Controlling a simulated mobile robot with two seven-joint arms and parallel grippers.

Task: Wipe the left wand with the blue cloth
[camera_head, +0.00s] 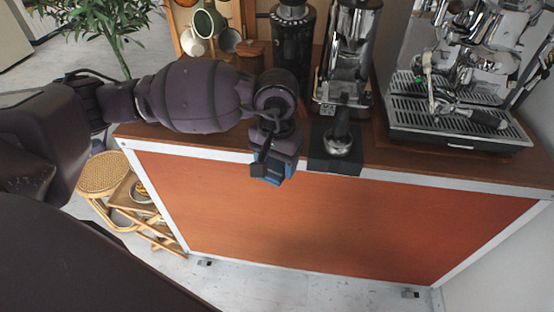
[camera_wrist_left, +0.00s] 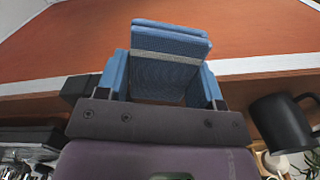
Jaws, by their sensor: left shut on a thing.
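My left gripper (camera_head: 272,160) is shut on the blue cloth (camera_head: 273,180), in front of the cart's front edge and left of the black tamping stand. In the left wrist view the folded cloth (camera_wrist_left: 170,62) spans the jaws, with blue also along both fingers. The espresso machine (camera_head: 465,85) stands at the right end of the cart, well apart from the cloth. A thin metal wand (camera_head: 428,92) hangs at its left side above the drip tray; its tip is too small to make out. My right gripper is not in view.
A tamper (camera_head: 340,138) on a black stand sits at the counter's front edge. Behind it are a chrome grinder (camera_head: 346,58) and a black grinder (camera_head: 292,50). A black mug (camera_wrist_left: 283,122) shows in the left wrist view.

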